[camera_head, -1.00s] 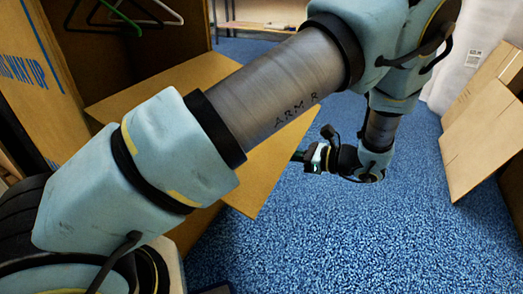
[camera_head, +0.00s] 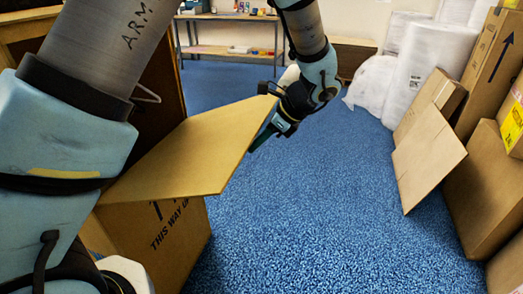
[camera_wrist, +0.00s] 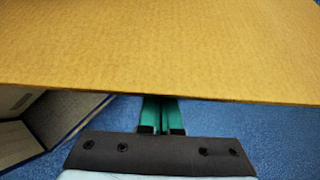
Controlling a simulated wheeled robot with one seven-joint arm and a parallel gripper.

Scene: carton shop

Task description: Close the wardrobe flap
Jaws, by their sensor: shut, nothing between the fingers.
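The wardrobe carton (camera_head: 165,235) stands at the left in the head view, printed "THIS WAY UP". Its flap (camera_head: 195,150) sticks out from the front, roughly level, and the carton's inside is open above it. My gripper (camera_head: 256,143) is at the flap's outer right edge, with the green fingers pointing down and left. In the wrist view the flap (camera_wrist: 160,50) fills the upper half, and the green fingers (camera_wrist: 161,104) lie together and run to its edge, their tips hidden by it. I cannot tell whether they touch it. The fingers are shut and hold nothing.
Brown cartons (camera_head: 475,190) stand along the right, one with an open flap (camera_head: 428,165) leaning out. White wrapped rolls (camera_head: 415,70) stand behind them. A shelf table (camera_head: 230,35) is at the back. The blue floor (camera_head: 330,220) between is clear.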

